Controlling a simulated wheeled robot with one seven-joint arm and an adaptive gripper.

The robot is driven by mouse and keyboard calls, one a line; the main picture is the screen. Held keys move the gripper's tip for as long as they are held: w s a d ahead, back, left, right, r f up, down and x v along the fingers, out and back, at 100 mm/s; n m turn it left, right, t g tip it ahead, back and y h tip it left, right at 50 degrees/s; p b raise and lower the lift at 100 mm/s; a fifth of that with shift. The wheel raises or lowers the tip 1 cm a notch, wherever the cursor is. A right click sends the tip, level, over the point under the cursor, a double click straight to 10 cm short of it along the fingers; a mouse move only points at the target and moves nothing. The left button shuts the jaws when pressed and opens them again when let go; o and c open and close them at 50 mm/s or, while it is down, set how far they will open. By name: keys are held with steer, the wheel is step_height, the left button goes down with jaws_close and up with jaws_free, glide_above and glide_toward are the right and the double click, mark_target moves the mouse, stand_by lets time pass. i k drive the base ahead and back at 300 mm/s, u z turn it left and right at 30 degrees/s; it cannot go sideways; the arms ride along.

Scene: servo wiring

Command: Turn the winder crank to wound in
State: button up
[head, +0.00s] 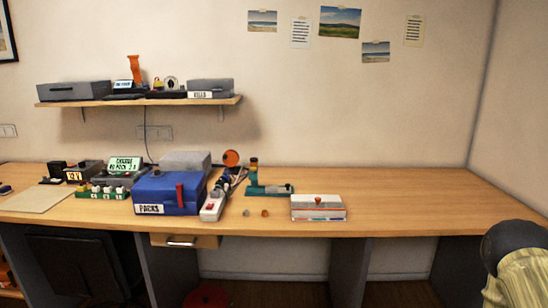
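A small teal device (270,189) with an upright post and a brown-orange knob on top (253,162) stands near the middle of the desk. Just left of it is an orange round piece (231,158) with dark cord bunched below it. I cannot tell for sure which of these is the winder, and no crank position can be read at this size. My gripper is not in view.
A blue box labelled PACKS (168,193) and a white power strip (212,206) stand left of the teal device. Two small knobs lie in front. The desk's right half (420,200) is clear.

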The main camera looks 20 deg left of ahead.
mark_target(231, 158)
steer(key=z, duration=0.8)
steer(key=i, duration=1.1)
steer(key=u, duration=2.05)
